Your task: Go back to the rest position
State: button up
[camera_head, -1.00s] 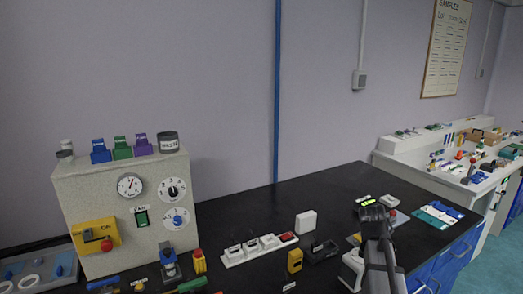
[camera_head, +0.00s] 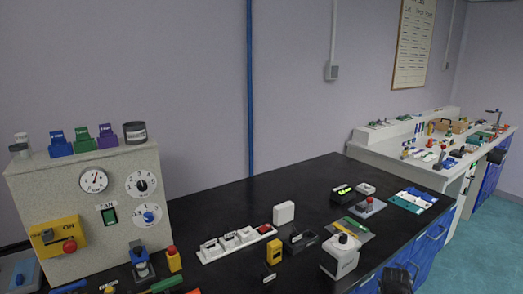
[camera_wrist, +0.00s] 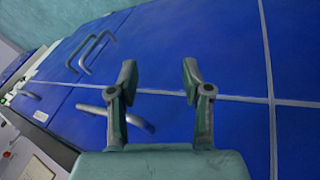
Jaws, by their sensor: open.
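My gripper (camera_wrist: 158,82) is open and empty in the wrist view. Its two fingers stand apart in front of blue cabinet fronts (camera_wrist: 220,45) with metal handles, and nothing is between them. In the head view only a dark part of my arm shows at the bottom edge, right of the middle, in front of the black bench (camera_head: 240,190). The fingertips cannot be made out there.
A white device (camera_head: 340,258) stands near the bench's front edge. A yellow block (camera_head: 274,252), a white socket strip (camera_head: 235,243) and a beige panel box (camera_head: 90,210) stand further left. A teal-and-white tray (camera_head: 412,200) lies at the right end. Open floor (camera_head: 490,235) shows at right.

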jog(key=s+a+f+m+g+y+p, duration=0.15)
jog(key=s+a+f+g+p, duration=0.35)
jog(key=s+a+f, duration=1)
jog(key=s+a+f+m+g+y+p, duration=0.1)
jog(key=s+a, duration=0.5)
jog(key=s, duration=0.8)
jog(key=s+a+f+m+g+p, duration=0.1)
jog(key=s+a+g+p, duration=0.3)
jog(key=s, duration=1)
jog(key=shift+s+a+f+g+y, duration=0.25)
jog(key=shift+a+f+g+y, duration=0.25)
jog(key=shift+a, duration=0.45)
